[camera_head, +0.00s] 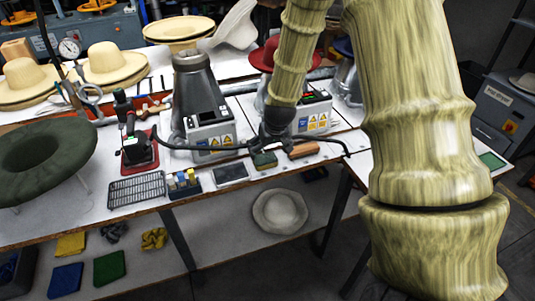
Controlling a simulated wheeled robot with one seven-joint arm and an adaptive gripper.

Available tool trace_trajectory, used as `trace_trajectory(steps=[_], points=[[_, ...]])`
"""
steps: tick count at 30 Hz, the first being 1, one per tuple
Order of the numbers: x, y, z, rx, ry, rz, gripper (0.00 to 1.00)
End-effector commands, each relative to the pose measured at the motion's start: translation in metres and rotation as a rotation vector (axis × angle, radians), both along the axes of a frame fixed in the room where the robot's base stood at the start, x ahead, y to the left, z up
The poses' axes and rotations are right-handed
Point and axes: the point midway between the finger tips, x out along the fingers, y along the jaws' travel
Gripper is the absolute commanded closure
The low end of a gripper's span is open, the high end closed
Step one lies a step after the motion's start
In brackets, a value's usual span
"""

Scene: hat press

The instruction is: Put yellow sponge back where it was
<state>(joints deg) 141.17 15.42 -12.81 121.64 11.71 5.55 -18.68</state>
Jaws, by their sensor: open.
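My gripper (268,146) is at the end of my bamboo-patterned arm, low over the front middle of the white workbench (225,191). Its fingers are small and dark here, and it is open. A small block with a dark green top and a yellowish lower edge (264,160) lies on the bench right below or at the fingertips. It looks like a sponge; I cannot tell whether the fingers touch it. A yellow square piece (70,244) and a crumpled yellow piece (153,238) lie on the lower shelf.
A brown wooden brush or block (304,150) lies just right of the gripper. A grey tray (231,173), a black rack (136,190) and a holder of small bottles (182,184) are to the left. Grey machines (203,110) stand behind.

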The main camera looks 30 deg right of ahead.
Motion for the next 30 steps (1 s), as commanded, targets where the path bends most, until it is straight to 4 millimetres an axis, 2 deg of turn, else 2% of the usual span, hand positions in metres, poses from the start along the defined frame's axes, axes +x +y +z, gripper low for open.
trace_trajectory(steps=[9,13,16,19,23,30], points=[[-0.012,0.003,0.028,0.000,0.000,0.000,0.04],[-0.014,0.003,0.032,0.000,0.000,0.000,0.04],[-0.018,0.006,0.026,-0.004,0.009,0.003,0.04],[-0.027,0.014,0.005,-0.011,0.032,0.011,0.04],[-0.050,0.031,-0.038,-0.026,0.075,0.028,0.04],[-0.106,0.069,-0.118,-0.042,0.155,0.071,0.04]])
